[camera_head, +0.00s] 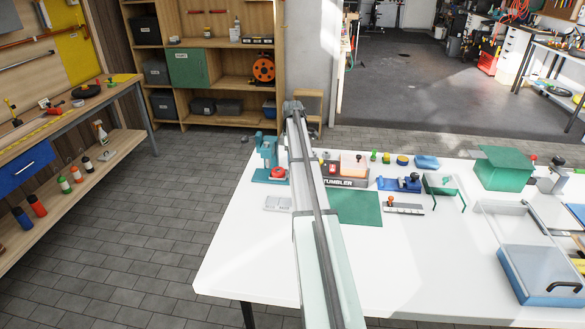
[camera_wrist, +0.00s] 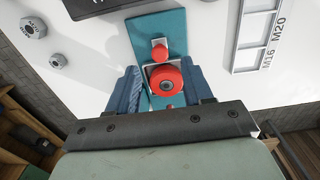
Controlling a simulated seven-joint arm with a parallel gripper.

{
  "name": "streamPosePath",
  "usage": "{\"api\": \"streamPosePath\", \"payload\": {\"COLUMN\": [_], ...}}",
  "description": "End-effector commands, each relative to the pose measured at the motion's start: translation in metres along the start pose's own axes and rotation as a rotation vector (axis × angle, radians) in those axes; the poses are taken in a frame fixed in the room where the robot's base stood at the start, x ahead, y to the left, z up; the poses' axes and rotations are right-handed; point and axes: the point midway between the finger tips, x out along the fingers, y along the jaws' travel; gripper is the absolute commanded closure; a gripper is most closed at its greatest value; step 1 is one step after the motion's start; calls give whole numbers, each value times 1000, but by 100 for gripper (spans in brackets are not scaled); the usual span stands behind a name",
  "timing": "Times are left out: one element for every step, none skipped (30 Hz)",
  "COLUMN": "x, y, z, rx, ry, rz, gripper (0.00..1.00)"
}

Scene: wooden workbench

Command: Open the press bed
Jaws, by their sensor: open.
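A small teal press-like fixture (camera_head: 268,160) with a red part stands at the left end of the white bench. In the wrist view its teal plate (camera_wrist: 158,34) carries a small red knob (camera_wrist: 160,51) and a larger round red piece (camera_wrist: 166,82) with a dark centre. My gripper (camera_wrist: 164,92) is open, with one blue finger on each side of the round red piece. I cannot tell whether the fingers touch it. My gripper cannot be made out in the head view. I cannot tell for sure which part is the press bed.
A slotted tray marked M16 and M20 (camera_wrist: 253,38) and loose nuts (camera_wrist: 34,27) lie near the fixture. The TUMBLER box (camera_head: 345,170), green mat (camera_head: 355,208) and blue clamp (camera_head: 400,184) stand to the right. A blue box with black handle (camera_head: 530,275) is at far right.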

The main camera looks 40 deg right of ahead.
Motion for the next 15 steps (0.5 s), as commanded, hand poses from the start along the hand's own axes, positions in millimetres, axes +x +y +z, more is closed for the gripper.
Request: {"api": "streamPosePath", "payload": {"x": [10,14,19,23,27,32,35,37,40,42,43,45,46,46,47], "y": [-1,-1,-1,-1,0,0,0,0,0,0,0,0,0,0,0], "z": [0,0,0,0,0,0,0,0,0,0,0,0,0,0,0], "rx": [0,0,0,0,0,0,0,0,0,0,0,0,0,1,1], "ry": [0,0,0,0,0,0,0,0,0,0,0,0,0,0,0], "rz": [-2,-2,-2,-1,-1,-1,-1,-1,-1,-1,-1,0,0,0,0], "gripper": [49,49,49,49,49,49,49,49,49,49,49,49,49,49,49]}}
